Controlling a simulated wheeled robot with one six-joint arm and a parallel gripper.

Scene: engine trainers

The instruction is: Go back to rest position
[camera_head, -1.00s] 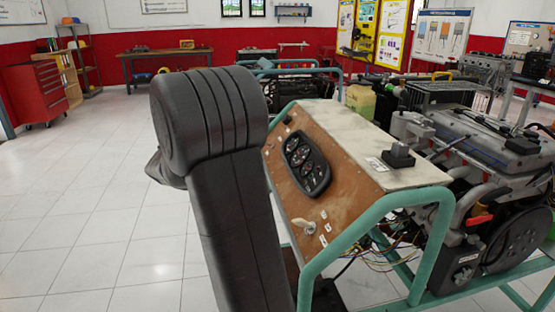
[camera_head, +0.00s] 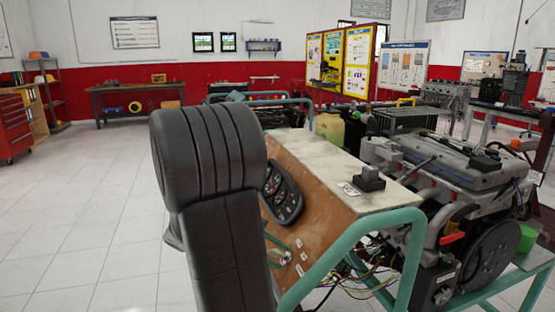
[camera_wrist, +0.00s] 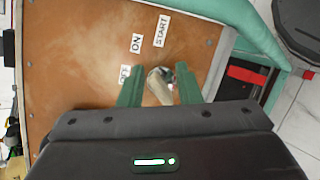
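The ignition key switch (camera_wrist: 158,86) sits on the brown panel of the engine trainer (camera_head: 311,226), beside labels reading ON and START and a third label partly blocked by a finger. In the wrist view my gripper (camera_wrist: 158,68) has two green fingers, one on each side of the switch, with gaps between them and it. The gripper is open and holds nothing. In the head view my dark arm hides much of the panel's left part; green finger tips (camera_head: 283,251) show at its right edge, near the panel.
The green tube frame (camera_head: 355,243) runs along the panel's right side. The engine (camera_head: 450,170) and hanging wires (camera_head: 372,275) are further right. A gauge cluster (camera_head: 283,195) is above the switch. The tiled floor (camera_head: 85,220) on the left is clear.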

